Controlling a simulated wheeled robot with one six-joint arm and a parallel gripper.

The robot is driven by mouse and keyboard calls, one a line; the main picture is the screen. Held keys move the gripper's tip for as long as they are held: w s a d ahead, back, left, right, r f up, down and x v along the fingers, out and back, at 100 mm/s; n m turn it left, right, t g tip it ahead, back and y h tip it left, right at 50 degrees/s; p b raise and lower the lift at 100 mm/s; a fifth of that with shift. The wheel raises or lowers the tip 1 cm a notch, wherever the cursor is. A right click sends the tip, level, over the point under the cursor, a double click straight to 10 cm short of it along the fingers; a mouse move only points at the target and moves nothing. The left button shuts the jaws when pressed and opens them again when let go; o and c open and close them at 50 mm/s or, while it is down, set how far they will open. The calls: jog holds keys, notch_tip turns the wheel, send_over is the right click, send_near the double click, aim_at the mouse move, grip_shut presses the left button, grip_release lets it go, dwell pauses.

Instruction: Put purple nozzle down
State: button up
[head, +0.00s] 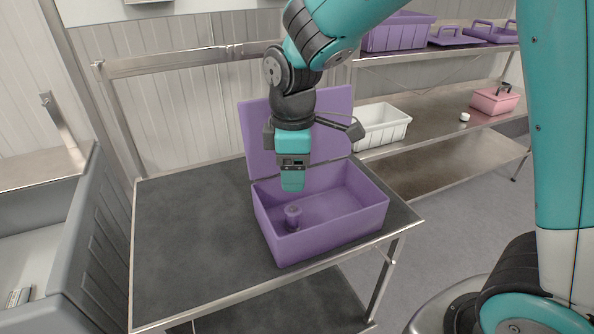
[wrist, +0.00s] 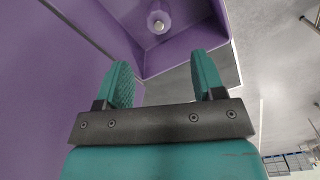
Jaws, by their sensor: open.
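The purple nozzle (head: 292,217) stands upright inside an open purple box (head: 340,227), near its left front corner. In the wrist view the nozzle (wrist: 158,20) shows on the floor of the purple box (wrist: 185,48), beyond the fingertips and apart from them. My gripper (head: 292,186) is above the box, higher than the nozzle and near the raised lid. In the wrist view its two teal fingers (wrist: 163,75) are spread with nothing between them.
The purple lid (head: 255,135) stands raised behind the box. The dark table (head: 190,240) is clear to the left. A grey bin (head: 85,240) stands at far left. Shelves behind hold a white bin (head: 381,128), a pink box (head: 496,100) and purple crates (head: 395,38).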

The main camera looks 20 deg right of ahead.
jog(key=s+a+r+m+y, duration=0.1)
jog(key=s+r+m+y, duration=0.1)
jog(key=s, duration=0.7)
jog(key=s+a+r+m+y, duration=0.2)
jog(key=s+r+m, duration=0.2)
jog(key=s, duration=0.5)
jog(key=shift+s+a+r, duration=0.3)
jog(key=shift+s+r, duration=0.1)
jog(key=shift+r, duration=0.15)
